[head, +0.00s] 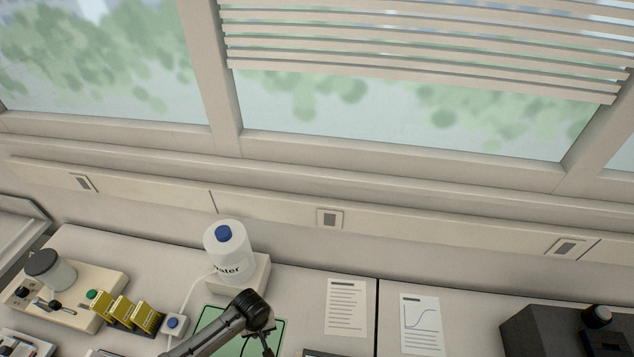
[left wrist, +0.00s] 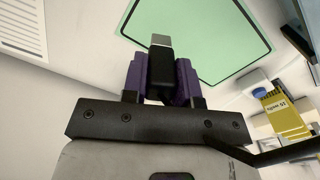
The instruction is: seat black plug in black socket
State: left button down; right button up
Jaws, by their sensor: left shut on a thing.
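In the left wrist view, my left gripper (left wrist: 160,82) has purple fingers shut on the black plug (left wrist: 160,68). The plug has a black body with a short pale metal tip that points away from the gripper, over a green mat (left wrist: 205,25). In the head view, my left arm comes in at the bottom, and the left gripper (head: 265,343) is partly cut off at the lower edge. The plug cannot be made out there. I cannot identify the black socket in either view. My right gripper is not in view.
The green mat (head: 214,314) lies under my left arm. Behind it stands a white water bottle (head: 228,258). To the left are yellow boxes (head: 122,308), a small blue-buttoned block (head: 174,325) and a beige device (head: 95,272). Paper sheets (head: 346,306) lie right; a dark machine (head: 540,330) stands far right.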

pick_arm(q)
jog(key=s+d+r+m, duration=0.1)
jog(key=s+d+r, duration=0.7)
jog(key=s+r, duration=0.45)
jog(key=s+a+r+m, duration=0.1)
jog(key=a+r+m, duration=0.1)
jog(key=r, duration=0.6)
jog(key=a+r+m, duration=0.2)
jog(key=r, duration=0.7)
jog(key=w+a+r, duration=0.4)
jog(key=r, duration=0.4)
jog(key=shift+w+a+n, duration=0.35)
jog(key=shift+n, duration=0.05)
